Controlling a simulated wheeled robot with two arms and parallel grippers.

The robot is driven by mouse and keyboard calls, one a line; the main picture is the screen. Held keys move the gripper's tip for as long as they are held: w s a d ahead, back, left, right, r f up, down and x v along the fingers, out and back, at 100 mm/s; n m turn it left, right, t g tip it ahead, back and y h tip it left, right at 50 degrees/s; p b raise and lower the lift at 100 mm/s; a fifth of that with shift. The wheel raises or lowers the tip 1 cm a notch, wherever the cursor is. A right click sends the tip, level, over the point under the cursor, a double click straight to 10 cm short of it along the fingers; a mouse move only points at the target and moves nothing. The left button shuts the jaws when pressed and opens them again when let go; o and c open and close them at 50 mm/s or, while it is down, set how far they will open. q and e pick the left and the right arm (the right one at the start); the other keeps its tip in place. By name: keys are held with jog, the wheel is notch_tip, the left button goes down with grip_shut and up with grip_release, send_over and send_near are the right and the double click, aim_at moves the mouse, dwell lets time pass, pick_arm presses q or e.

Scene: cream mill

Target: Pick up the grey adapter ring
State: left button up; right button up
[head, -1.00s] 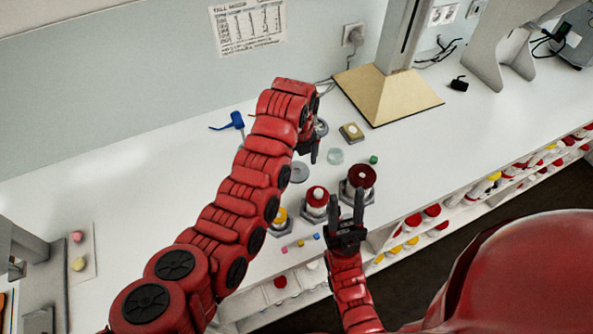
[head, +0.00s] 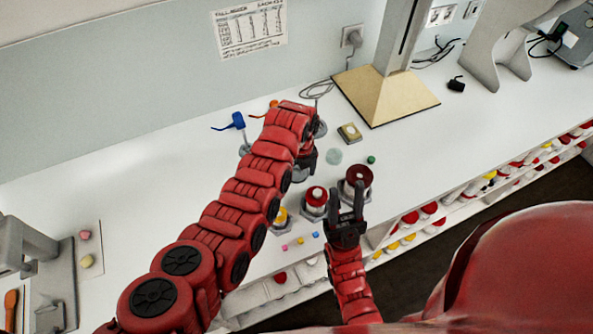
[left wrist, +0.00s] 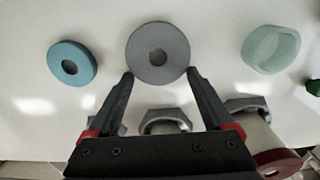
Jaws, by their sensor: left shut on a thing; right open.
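The grey adapter ring (left wrist: 158,42), a flat disc with a central hole, is at the top middle of the left wrist view. My left gripper (left wrist: 160,73) is shut on it, with one fingertip at each side of its near edge. In the head view the left gripper (head: 305,172) is low over the white table and the ring (head: 299,179) is mostly hidden by it. I cannot tell whether the ring is clear of the table. My right gripper (head: 346,198) is open and empty near the table's front edge.
A blue ring (left wrist: 72,63) lies left of the grey one and a pale glass ring (left wrist: 271,49) lies right. Red-topped pieces (head: 315,194) (head: 358,176) stand in hex bases near the front edge. A beige-based stand (head: 385,95) is behind.

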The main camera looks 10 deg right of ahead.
pick_arm(q)
jog(key=shift+c, duration=0.9)
